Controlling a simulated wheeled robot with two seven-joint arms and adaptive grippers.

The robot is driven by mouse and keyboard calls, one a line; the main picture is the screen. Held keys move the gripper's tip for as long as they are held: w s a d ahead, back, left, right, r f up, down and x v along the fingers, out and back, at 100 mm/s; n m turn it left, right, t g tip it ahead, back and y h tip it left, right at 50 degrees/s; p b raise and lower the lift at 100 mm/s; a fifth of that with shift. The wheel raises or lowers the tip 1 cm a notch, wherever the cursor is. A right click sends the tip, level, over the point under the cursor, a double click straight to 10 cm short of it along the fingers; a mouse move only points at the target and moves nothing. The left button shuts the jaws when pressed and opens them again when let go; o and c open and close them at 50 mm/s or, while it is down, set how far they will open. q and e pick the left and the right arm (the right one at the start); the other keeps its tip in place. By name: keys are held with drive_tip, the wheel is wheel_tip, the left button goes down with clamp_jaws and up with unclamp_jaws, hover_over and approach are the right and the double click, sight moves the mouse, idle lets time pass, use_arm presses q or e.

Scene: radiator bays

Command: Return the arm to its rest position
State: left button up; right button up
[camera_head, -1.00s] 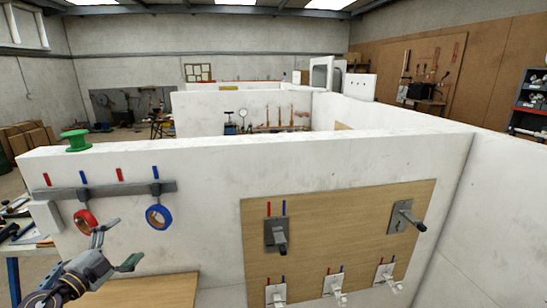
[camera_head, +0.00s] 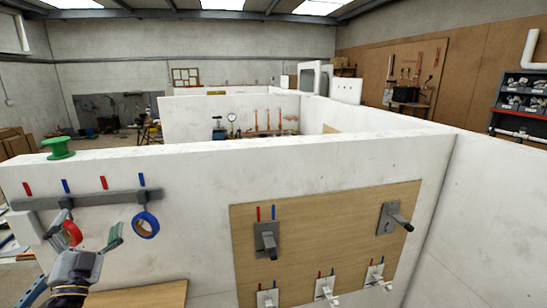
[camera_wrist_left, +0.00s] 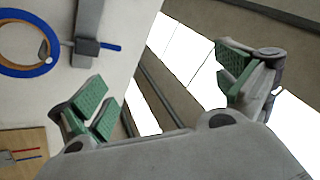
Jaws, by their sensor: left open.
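My left gripper (camera_head: 90,232) is at the lower left of the head view, in front of the white wall and below the grey hook rail (camera_head: 85,201). Its fingers with green pads are spread apart and hold nothing. The left wrist view shows the same open fingers (camera_wrist_left: 165,90) with empty space between them. A red tape ring (camera_head: 73,233) hangs from the rail, partly hidden behind the gripper. A blue tape ring (camera_head: 145,225) hangs to its right and also shows in the wrist view (camera_wrist_left: 52,68). The right gripper is not in view.
A wooden board (camera_head: 340,215) on the wall carries several valve handles. A green spool (camera_head: 58,148) sits on the wall top at the left. A wooden shelf (camera_head: 135,296) lies below the rings. A side wall (camera_head: 490,200) closes the right.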

use_arm(q)
drive_tip(key=s+d+f+n+g, duration=0.2)
drive_tip(key=f+n+g, duration=0.15)
drive_tip(key=f, duration=0.45)
drive_tip(key=s+d+f+n+g+y, duration=0.1)
drive_tip(key=d+f+n+g, duration=0.1)
drive_tip(key=f+g, duration=0.4)
drive_tip(key=s+d+f+n+g, duration=0.2)
drive_tip(key=d+f+n+g, duration=0.1)
drive_tip(key=f, duration=0.6)
drive_tip(key=s+d+f+m+g+h, duration=0.4)
drive_tip(key=s+d+f+g+h, duration=0.3)
drive_tip(key=s+d+f, duration=0.7)
drive_tip(key=s+d+f+g, duration=0.1)
drive_tip(key=s+f, duration=0.1)
drive_tip(key=f, duration=1.3)
drive_tip(key=s+d+f+g, duration=0.1)
drive_tip(key=f, duration=1.4)
drive_tip(key=s+a+f, duration=0.2)
drive_tip(key=s+f, duration=0.8)
drive_tip(key=s, duration=0.1)
drive_tip(key=s+a+f, duration=0.2)
drive_tip(key=s+f, duration=0.8)
drive_tip(key=s, duration=0.1)
drive_tip(key=shift+s+a+f+g+y, duration=0.25)
drive_tip(key=shift+s+f+g+y, duration=0.1)
drive_tip(key=shift+f+g, duration=0.1)
